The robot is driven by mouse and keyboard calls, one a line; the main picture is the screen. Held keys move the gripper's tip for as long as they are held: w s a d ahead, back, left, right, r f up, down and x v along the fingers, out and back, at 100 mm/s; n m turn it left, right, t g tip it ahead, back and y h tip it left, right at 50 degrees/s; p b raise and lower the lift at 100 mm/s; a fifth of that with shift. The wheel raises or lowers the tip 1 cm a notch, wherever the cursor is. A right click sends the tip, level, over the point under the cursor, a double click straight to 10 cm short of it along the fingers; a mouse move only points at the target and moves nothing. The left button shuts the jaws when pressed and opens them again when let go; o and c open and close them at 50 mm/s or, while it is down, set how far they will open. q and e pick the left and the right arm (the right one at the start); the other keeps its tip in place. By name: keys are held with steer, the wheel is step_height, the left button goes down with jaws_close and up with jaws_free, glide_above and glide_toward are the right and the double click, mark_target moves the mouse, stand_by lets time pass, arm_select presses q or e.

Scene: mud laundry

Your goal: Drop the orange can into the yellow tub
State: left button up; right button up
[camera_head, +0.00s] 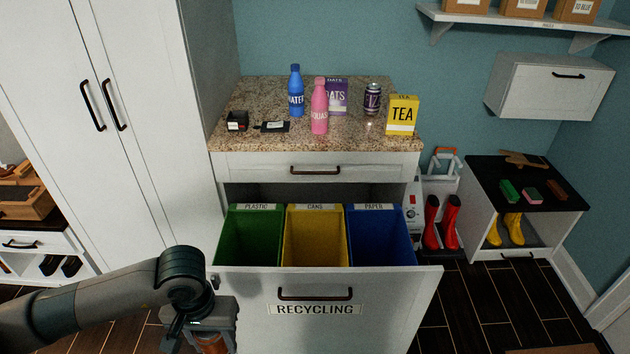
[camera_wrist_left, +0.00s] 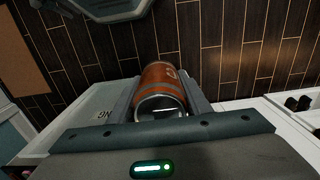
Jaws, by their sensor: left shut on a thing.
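The orange can (camera_wrist_left: 161,85) is between the fingers of my left gripper (camera_wrist_left: 165,98) in the left wrist view, and the gripper is shut on it. In the head view my left gripper (camera_head: 205,335) is at the bottom, left of the drawer front, with a bit of the orange can (camera_head: 211,344) showing below it. The yellow tub (camera_head: 315,240), labelled CANS, sits in the open recycling drawer between the green and blue tubs. The gripper is outside the drawer, left of and nearer than the yellow tub. My right gripper is not in view.
The green tub (camera_head: 252,240) and the blue tub (camera_head: 380,240) flank the yellow one. The drawer front (camera_head: 400,310) stands pulled out. The counter (camera_head: 350,138) above holds bottles, a dark can and boxes. A tall white cabinet (camera_head: 150,150) stands at left.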

arm_select(q)
steer(key=w+r, duration=0.3)
steer(key=r, duration=1.1)
steer(key=shift+w, duration=0.3)
steer(key=shift+r, duration=0.1)
